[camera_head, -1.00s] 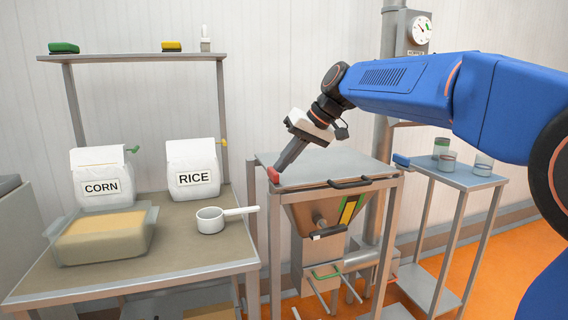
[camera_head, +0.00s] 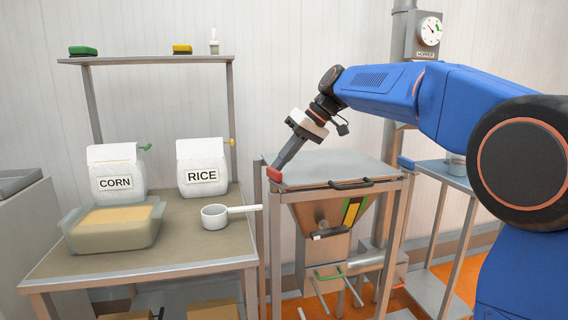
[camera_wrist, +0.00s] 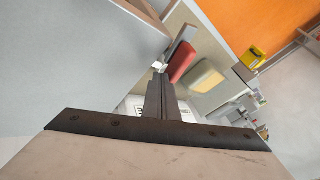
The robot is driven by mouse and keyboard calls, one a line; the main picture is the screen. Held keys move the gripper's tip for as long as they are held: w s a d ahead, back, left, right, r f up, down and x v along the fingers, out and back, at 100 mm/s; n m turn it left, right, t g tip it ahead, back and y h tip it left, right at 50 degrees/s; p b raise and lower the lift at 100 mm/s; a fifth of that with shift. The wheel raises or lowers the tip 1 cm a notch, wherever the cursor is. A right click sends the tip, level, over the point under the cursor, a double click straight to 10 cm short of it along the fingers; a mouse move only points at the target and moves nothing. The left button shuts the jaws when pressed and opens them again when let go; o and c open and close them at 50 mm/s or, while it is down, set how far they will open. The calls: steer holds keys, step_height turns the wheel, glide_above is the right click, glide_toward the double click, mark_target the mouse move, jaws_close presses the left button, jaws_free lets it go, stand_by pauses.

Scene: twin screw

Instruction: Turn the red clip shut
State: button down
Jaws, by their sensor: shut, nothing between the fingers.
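The red clip (camera_head: 274,174) sits at the left front corner of the grey hopper lid (camera_head: 325,167). My gripper (camera_head: 279,164) is shut and empty, and reaches down to the left with its fingertips right at the clip. In the wrist view the shut fingers (camera_wrist: 159,84) point at the red clip (camera_wrist: 181,61), which lies just beyond and to the right of the tips. I cannot tell whether they touch. The lid (camera_wrist: 75,65) fills the left of the wrist view and lies flat on the hopper (camera_head: 318,216). It has a black handle (camera_head: 350,184) at its front.
A table (camera_head: 180,248) on the left holds the corn bag (camera_head: 116,170), the rice bag (camera_head: 202,167), a tub (camera_head: 112,236) and a white scoop (camera_head: 215,217). A small side table (camera_head: 440,172) stands right of the hopper. A gauge (camera_head: 430,31) hangs above on a post.

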steer(key=n, duration=0.1)
steer(key=a+n+g, duration=0.1)
steer(key=n+g, duration=0.1)
steer(key=shift+w+a+n, duration=0.2)
steer(key=shift+w+n, duration=0.05)
steer(key=shift+n, duration=0.05)
steer(key=shift+s+a, duration=0.15)
steer(key=shift+a, duration=0.55)
steer(key=shift+s+a, duration=0.15)
steer(key=shift+a, duration=0.5)
stand_by(0.6)
